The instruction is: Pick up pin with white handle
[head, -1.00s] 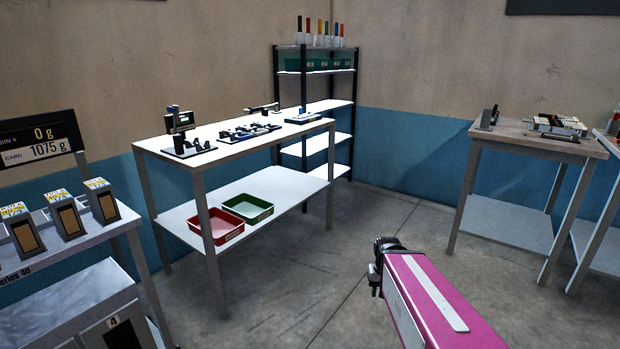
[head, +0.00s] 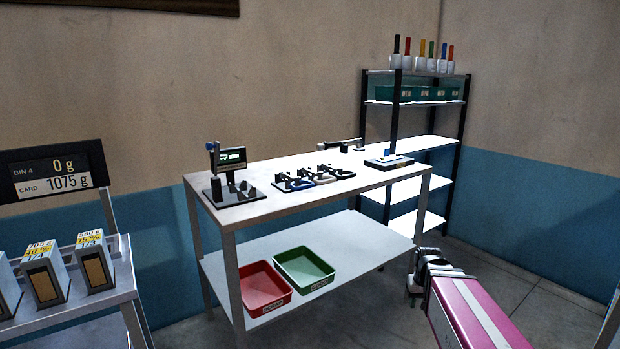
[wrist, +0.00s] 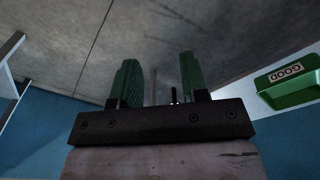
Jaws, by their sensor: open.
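I cannot make out a pin with a white handle for certain. Small dark tools (head: 315,177) lie in a row on the white-topped bench (head: 270,208), some with blue parts, too small to tell apart. Several upright items (head: 420,56) with coloured upper parts and whitish lower parts stand on top of the black shelf rack. My gripper (wrist: 158,80) is open and empty, with green fingers apart in the wrist view. In the head view my gripper (head: 416,286) hangs low, to the right of the bench and away from the tools.
A red tray (head: 264,311) and a green tray (head: 328,284) sit on the bench's lower shelf. The shelf rack (head: 457,165) stands behind on the right. Boxes (head: 45,282) and a scale display (head: 55,172) are at left. Floor (head: 545,310) is clear at right.

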